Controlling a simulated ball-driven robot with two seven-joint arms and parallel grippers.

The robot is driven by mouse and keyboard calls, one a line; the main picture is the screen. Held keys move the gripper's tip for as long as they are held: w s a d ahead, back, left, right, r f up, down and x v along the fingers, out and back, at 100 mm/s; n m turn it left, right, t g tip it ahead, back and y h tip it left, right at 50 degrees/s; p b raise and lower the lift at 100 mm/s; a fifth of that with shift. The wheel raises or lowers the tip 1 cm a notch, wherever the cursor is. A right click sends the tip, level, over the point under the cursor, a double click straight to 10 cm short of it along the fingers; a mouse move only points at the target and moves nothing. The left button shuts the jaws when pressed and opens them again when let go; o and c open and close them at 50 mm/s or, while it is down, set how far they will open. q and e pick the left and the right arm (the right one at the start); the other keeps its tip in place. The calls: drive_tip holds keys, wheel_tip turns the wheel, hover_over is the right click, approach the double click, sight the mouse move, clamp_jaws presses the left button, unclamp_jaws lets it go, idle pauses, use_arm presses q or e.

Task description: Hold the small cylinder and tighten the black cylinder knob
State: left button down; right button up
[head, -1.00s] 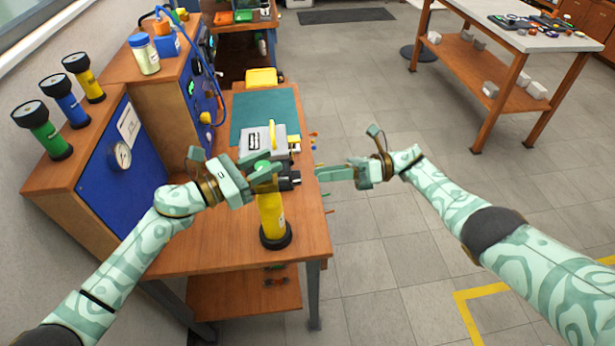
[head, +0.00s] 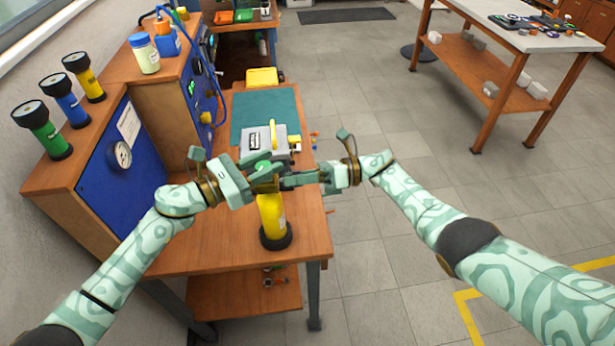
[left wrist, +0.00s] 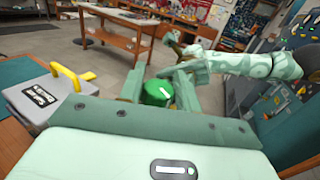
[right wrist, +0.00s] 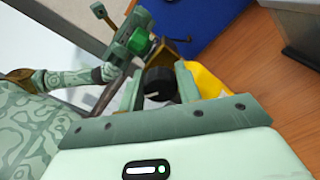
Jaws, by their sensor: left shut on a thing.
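The small yellow cylinder (head: 271,214) stands upright on its black base near the front of the wooden bench. My right gripper (head: 289,181) has come to the cylinder's top from the right. In the right wrist view the black knob (right wrist: 158,82) lies between its fingers, which look apart around it; contact is hard to tell. The black knob is hidden by the fingers in the head view.
A grey case with a yellow handle (head: 268,137) lies just behind the grippers, by a green mat (head: 255,105). A blue gauge panel (head: 115,165) and several coloured cylinders (head: 70,105) stand to the left.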

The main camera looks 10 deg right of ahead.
use_arm(q)
drive_tip(key=shift+w+a+f, duration=0.15)
drive_tip(key=shift+f, duration=0.15)
use_arm(e)
drive_tip(key=shift+s+a+r, duration=0.1)
drive_tip(key=shift+a+r, duration=0.1)
drive_tip(key=shift+r, duration=0.1)
drive_tip(key=shift+m, duration=1)
drive_tip(key=m, duration=0.5)
drive_tip(key=shift+r, duration=0.1)
drive_tip(key=m, duration=0.3)
drive_tip(key=shift+m, duration=0.4)
drive_tip(key=m, duration=0.3)
drive_tip(key=shift+r+m, duration=0.1)
drive_tip(key=shift+m, duration=0.3)
drive_tip(key=m, duration=0.6)
drive_tip(key=shift+d, duration=0.15)
use_arm(q)
drive_tip(key=shift+s, duration=0.2)
use_arm(e)
drive_tip(key=m, duration=0.3)
drive_tip(key=shift+f, duration=0.25)
drive_tip(key=shift+f+m, duration=0.1)
drive_tip(key=shift+m, duration=0.5)
drive_tip(key=shift+f, duration=0.1)
